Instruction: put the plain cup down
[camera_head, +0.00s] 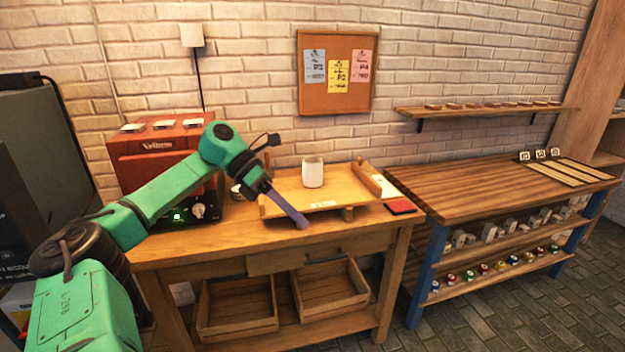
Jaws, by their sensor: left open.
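The plain cup (313,172) is white and stands upright on a raised wooden tray (345,193) on the wooden table. My left gripper (301,221) reaches down from the left, with its purple fingers in front of the tray and to the left of the cup. It is open and apart from the cup. Its fingers overlap in this view, so the gap between them is hidden. My right gripper is out of view.
A red machine (160,160) stands at the table's left, partly behind my arm. A red pad (399,206) lies at the table's right edge. Two open crates (237,304) sit below. A second bench (460,190) stands to the right, with clear top space.

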